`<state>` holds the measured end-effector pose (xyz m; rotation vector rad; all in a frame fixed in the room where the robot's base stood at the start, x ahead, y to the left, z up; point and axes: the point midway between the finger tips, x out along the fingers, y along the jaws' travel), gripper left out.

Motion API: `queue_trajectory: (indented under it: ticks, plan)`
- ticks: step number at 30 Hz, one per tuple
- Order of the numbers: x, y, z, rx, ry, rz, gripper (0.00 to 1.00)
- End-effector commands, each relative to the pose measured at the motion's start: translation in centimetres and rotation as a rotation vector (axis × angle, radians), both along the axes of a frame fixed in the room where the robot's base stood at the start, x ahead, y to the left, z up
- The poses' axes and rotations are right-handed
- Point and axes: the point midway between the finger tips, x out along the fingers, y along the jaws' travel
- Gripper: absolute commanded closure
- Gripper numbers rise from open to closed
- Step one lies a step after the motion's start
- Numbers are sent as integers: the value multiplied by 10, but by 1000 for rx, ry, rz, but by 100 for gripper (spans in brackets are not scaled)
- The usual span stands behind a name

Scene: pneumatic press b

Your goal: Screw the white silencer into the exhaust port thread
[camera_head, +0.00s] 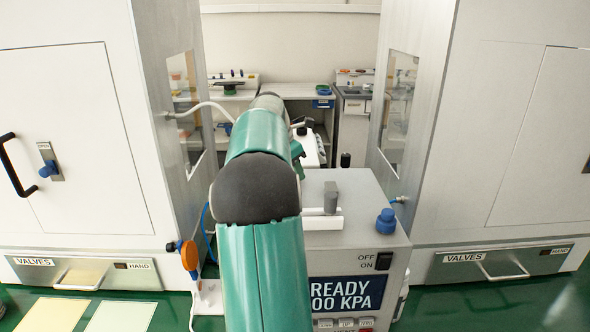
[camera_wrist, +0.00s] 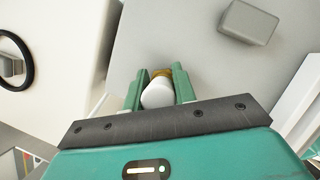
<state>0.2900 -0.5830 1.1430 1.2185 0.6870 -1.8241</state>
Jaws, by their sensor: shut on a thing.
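In the wrist view, my gripper (camera_wrist: 159,88) is shut on the white silencer (camera_wrist: 158,93), a small white rounded piece between the two green fingers. A brass-coloured ring (camera_wrist: 162,73) shows at its far end, against the grey surface beyond. I cannot tell whether the brass part is in the thread or only in front of it, and the exhaust port itself is not visible. In the head view, my green arm hides the gripper and silencer. The grey press unit (camera_head: 352,243) with its "READY" display (camera_head: 346,294) stands in front of me.
A grey block (camera_wrist: 248,22) stands out from the surface near the gripper, upper right in the wrist view. A blue knob (camera_head: 386,221) and an off/on switch (camera_head: 384,261) are on the unit. White valve cabinets (camera_head: 70,150) (camera_head: 500,130) flank it closely.

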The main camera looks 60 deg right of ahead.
Motion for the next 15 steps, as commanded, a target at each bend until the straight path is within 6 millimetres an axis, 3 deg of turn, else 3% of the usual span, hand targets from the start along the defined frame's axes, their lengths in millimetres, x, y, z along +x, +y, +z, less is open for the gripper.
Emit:
queue_trajectory:
  ticks: [15]
  plan:
    - [0, 1, -1, 4, 0, -147, 86]
